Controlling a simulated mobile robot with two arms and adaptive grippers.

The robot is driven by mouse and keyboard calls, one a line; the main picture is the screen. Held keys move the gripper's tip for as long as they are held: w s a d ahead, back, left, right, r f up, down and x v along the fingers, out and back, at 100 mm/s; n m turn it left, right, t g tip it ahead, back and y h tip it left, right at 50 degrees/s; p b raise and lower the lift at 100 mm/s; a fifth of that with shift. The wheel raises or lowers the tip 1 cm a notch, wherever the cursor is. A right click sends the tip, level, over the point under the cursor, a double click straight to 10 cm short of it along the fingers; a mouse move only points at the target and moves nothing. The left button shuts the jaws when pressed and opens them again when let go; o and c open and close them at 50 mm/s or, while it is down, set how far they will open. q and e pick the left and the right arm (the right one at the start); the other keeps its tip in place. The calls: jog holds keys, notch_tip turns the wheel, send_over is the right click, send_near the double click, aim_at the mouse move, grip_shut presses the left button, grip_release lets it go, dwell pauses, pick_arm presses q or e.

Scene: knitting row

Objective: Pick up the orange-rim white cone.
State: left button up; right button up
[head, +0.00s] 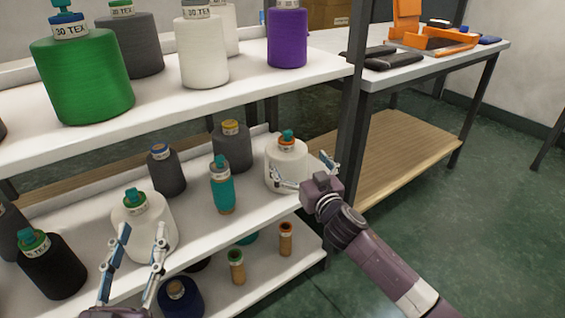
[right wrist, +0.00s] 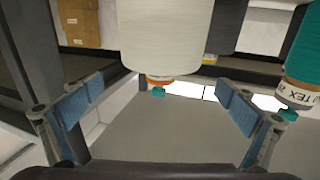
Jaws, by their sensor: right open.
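The orange-rim white cone (head: 284,172) stands upright on the middle shelf near its right end, with a teal tip on top. In the right wrist view the cone (right wrist: 168,38) appears upside down, its orange rim pointing down. My right gripper (head: 303,172) is open at the cone's right front side. In the right wrist view its fingers (right wrist: 160,92) are spread wide, with gaps on both sides of the cone. My left gripper (head: 141,240) is open and empty in front of another white cone (head: 158,220) with a green top.
A teal cone (head: 222,190) and a grey cone (head: 232,150) stand left of the orange-rim cone. A dark shelf post (head: 352,100) rises to its right. The upper shelf (head: 250,88) holds larger cones. Small spools (head: 285,238) stand on the shelf below.

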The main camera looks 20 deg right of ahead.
aim_at(289, 148)
jog(key=shift+w, duration=0.45)
pick_arm(q)
jog(key=s+r+t+h+b, duration=0.1)
jog(key=s+r+t, duration=0.3)
jog(key=r, duration=0.4)
jog(key=shift+s+r+t+h+b, duration=0.3)
jog(key=shift+r+t+h+b, duration=0.1)
jog(key=shift+t, duration=0.2)
pick_arm(e)
jog(key=w, duration=0.4)
jog(key=shift+w+a+r, duration=0.1)
jog(key=shift+w+a, duration=0.25)
jog(key=shift+w, duration=0.05)
pick_arm(q)
jog(key=shift+a, duration=0.1)
pick_arm(e)
jog(key=c, duration=1.8)
jog(key=shift+r, duration=0.2)
jog(key=shift+c, duration=0.4)
pick_arm(q)
jog(key=shift+w+f, duration=0.1)
jog(key=shift+w, duration=0.05)
pick_arm(e)
jog(key=shift+r, duration=0.1)
